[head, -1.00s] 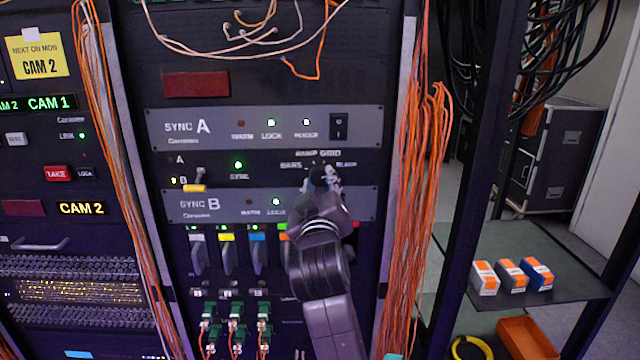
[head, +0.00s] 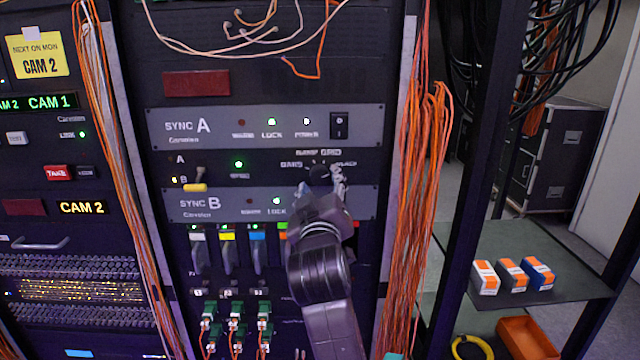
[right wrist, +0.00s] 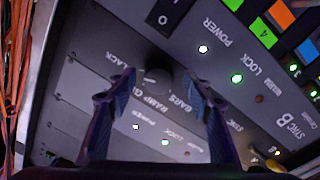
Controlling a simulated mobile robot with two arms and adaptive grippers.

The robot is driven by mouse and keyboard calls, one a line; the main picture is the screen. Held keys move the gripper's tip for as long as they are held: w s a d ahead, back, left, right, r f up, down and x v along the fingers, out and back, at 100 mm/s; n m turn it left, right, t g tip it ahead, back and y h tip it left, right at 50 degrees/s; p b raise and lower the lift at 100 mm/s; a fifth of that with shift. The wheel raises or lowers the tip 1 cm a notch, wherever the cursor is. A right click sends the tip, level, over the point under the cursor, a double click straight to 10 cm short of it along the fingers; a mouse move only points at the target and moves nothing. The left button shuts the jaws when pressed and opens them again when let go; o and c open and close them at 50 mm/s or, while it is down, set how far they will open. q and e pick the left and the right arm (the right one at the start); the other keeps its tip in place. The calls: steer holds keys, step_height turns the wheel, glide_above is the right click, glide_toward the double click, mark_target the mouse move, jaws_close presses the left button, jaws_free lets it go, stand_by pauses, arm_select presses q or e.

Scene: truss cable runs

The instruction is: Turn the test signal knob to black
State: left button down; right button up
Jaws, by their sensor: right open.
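The test signal knob (head: 320,177) is a dark round knob on the panel between the SYNC A and SYNC B units, with labels around it such as BARS, RAMP, GRID and BLACK. It also shows in the right wrist view (right wrist: 155,78), where its pointer is hard to make out. My right gripper (head: 330,186) is at the knob, its arm coming up from below. In the right wrist view its two fingers (right wrist: 165,88) are apart, one on each side of the knob, with gaps visible. My left gripper is not in view.
The SYNC A unit (head: 225,128) with a black rocker switch (head: 340,126) is just above. A yellow-tipped toggle (head: 195,186) sits to the left. Orange cables (head: 420,190) hang close on the right. A shelf with small boxes (head: 512,276) stands further right.

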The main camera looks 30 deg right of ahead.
steer(key=v, duration=0.6)
steer(key=shift+s+a, duration=0.3)
